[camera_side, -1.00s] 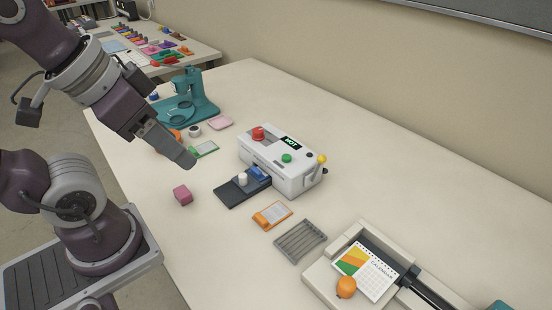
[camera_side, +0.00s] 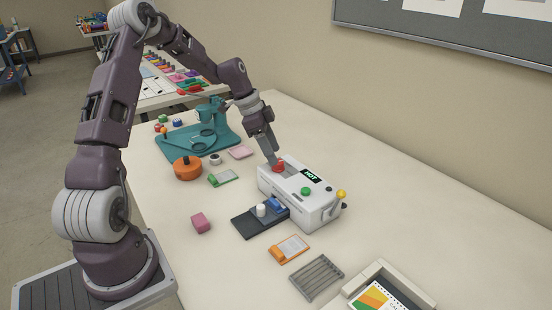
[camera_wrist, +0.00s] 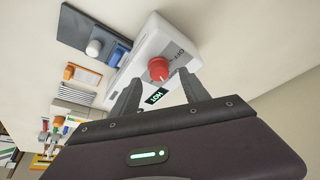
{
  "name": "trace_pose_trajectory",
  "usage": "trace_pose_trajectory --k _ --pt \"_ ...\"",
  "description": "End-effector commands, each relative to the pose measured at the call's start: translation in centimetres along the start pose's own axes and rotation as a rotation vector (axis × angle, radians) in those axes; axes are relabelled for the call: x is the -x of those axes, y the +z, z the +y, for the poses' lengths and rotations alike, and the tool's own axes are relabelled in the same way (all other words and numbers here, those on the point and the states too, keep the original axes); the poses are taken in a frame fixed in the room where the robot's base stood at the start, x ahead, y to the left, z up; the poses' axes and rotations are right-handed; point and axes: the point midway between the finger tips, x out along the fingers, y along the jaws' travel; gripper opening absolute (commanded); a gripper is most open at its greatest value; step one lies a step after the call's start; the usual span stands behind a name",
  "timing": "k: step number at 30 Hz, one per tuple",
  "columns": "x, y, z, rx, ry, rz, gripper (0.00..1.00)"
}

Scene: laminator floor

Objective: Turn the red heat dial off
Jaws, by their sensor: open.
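The white laminator (camera_side: 311,203) stands on the table in the side view. Its red heat dial (camera_side: 278,167) is on top at the left end, beside a dark display reading HOT (camera_side: 311,175). In the wrist view the red dial (camera_wrist: 158,68) lies just beyond and between my fingers, with OFF lettering near it on the casing. My gripper (camera_wrist: 158,90) is open and empty, its two fingers spread. In the side view my gripper (camera_side: 273,160) is right at the dial and partly hides it; I cannot tell whether the fingers touch it.
A green button (camera_side: 305,191) and a yellow-knobbed lever (camera_side: 341,194) are on the laminator's right. A dark tray (camera_side: 250,223) juts from its front. A grey rack (camera_side: 317,278) lies in front.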

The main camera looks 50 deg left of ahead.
Motion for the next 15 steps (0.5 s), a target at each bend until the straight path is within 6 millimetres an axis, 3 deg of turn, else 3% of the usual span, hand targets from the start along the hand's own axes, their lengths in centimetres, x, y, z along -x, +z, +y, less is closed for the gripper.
trace_pose_trajectory --k 3,6,14,15 --pt "-2.1 0.0 0.1 0.0 0.004 -0.001 0.53" --pt "-2.9 0.0 0.1 0.0 0.001 -0.001 0.53" --pt "-3.1 0.0 0.1 0.001 0.0 -0.002 0.53" --pt "-3.1 0.0 0.1 0.001 0.001 -0.002 0.46"
